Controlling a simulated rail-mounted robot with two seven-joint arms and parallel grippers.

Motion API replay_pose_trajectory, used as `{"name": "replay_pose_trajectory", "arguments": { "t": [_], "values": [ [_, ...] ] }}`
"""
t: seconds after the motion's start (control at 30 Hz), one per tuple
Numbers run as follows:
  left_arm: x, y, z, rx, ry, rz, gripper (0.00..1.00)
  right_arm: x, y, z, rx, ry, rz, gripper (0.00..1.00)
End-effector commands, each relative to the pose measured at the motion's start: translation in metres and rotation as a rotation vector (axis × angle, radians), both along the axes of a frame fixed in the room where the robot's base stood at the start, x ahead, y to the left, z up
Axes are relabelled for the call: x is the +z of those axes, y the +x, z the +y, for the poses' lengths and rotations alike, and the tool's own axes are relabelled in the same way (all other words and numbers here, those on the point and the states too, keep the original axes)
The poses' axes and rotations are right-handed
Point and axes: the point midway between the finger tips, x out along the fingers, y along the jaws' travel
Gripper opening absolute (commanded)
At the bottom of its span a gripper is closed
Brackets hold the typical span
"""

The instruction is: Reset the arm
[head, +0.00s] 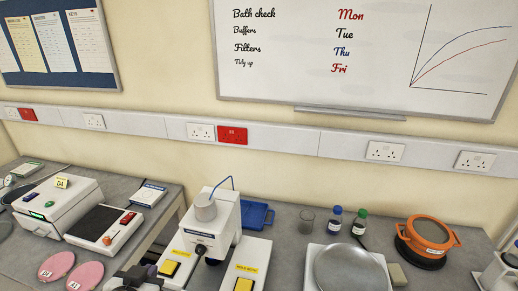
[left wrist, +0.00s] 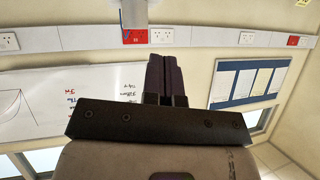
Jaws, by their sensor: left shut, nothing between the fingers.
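My left gripper (head: 135,278) shows at the bottom edge of the head view, left of the white press, with only its dark end in the picture. In the left wrist view the two dark fingers (left wrist: 166,75) are together, with nothing seen between them. Past the fingertips there is wall and socket rail, and part of the press shows at the top. My right gripper is in neither view.
The white press (head: 225,215) with yellow buttons stands on the bench close to the left gripper. Left are pink discs (head: 85,275) and a white instrument (head: 58,205). Right are a grey round pan (head: 350,268), bottles (head: 335,220) and an orange-rimmed pan (head: 430,232).

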Motion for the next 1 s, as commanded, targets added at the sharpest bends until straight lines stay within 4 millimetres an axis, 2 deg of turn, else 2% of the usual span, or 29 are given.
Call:
{"name": "replay_pose_trajectory", "arguments": {
  "t": [0.03, 0.37, 0.57, 0.67, 0.77, 0.87, 1.0],
  "values": [
    [0.001, 0.017, 0.004, 0.011, 0.001, -0.022, 0.00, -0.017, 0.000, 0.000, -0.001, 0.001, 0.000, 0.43],
    [0.036, 0.123, 0.038, 0.095, -0.018, -0.037, 0.00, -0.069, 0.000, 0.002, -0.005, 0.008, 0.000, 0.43],
    [0.038, 0.181, 0.064, 0.149, -0.055, 0.040, 0.00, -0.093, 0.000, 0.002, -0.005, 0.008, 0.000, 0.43],
    [0.027, 0.205, 0.075, 0.173, -0.077, 0.103, 0.00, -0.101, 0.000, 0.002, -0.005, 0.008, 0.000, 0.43],
    [0.005, 0.225, 0.086, 0.196, -0.100, 0.183, 0.00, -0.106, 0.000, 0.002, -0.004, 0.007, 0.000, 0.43],
    [-0.029, 0.240, 0.094, 0.219, -0.122, 0.281, 0.00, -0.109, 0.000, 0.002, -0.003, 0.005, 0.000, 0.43],
    [-0.093, 0.249, 0.103, 0.251, -0.148, 0.436, 0.00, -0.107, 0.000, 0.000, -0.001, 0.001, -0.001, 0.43]
  ]
}}
